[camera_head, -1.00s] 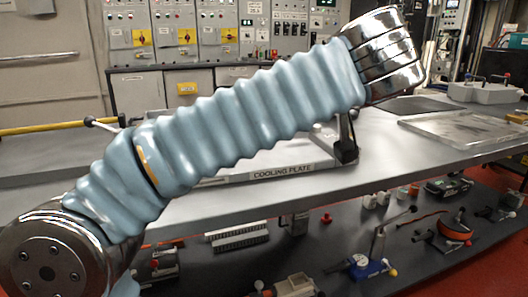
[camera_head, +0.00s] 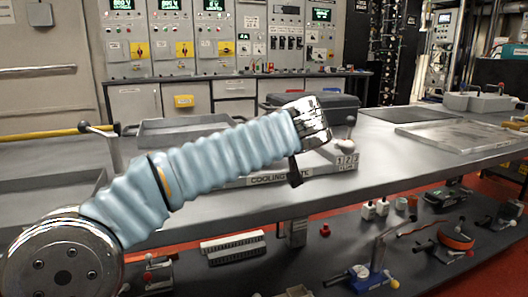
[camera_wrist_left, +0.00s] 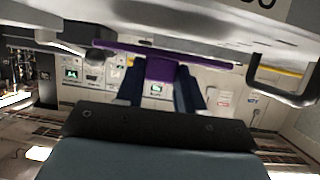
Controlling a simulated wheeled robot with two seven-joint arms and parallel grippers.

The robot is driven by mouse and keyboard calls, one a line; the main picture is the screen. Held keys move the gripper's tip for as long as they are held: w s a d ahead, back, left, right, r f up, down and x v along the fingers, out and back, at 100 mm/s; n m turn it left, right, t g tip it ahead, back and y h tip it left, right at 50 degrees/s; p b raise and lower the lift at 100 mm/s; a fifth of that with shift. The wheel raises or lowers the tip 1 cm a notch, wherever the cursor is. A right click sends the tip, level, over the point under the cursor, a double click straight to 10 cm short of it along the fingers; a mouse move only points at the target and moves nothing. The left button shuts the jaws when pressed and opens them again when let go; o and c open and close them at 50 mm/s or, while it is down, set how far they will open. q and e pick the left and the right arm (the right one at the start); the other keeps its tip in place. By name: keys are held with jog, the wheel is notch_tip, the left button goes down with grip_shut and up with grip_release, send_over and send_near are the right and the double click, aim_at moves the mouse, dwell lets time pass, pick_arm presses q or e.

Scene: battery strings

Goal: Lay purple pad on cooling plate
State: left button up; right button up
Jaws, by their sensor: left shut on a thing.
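The cooling plate (camera_head: 250,181) is on the workbench in the head view, with its name on the front edge; my left arm hides most of it. My left arm crosses over the plate's near side, and its gripper is mostly hidden behind the wrist there. In the left wrist view, the two dark blue fingers of my left gripper (camera_wrist_left: 158,66) are shut on the purple pad (camera_wrist_left: 160,69). The pad's thin purple edge runs across just beyond the fingertips. Whether the pad touches the plate cannot be told. My right gripper is out of view.
A grey tray (camera_head: 160,133) and a dark case (camera_head: 335,103) stand at the back of the bench. A numbered block (camera_head: 346,161) is at the plate's right end. The lower shelf holds several tools.

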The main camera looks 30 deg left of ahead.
pick_arm(q)
jog(key=shift+d+f, duration=0.1)
jog(key=shift+f, duration=0.95)
jog(key=shift+f+b, duration=0.15)
jog(key=shift+b, duration=0.15)
jog(key=o, duration=1.1)
jog(key=shift+c, duration=0.2)
jog(key=shift+r+p, duration=0.25)
jog(key=shift+p, duration=0.05)
jog(key=v, duration=1.2)
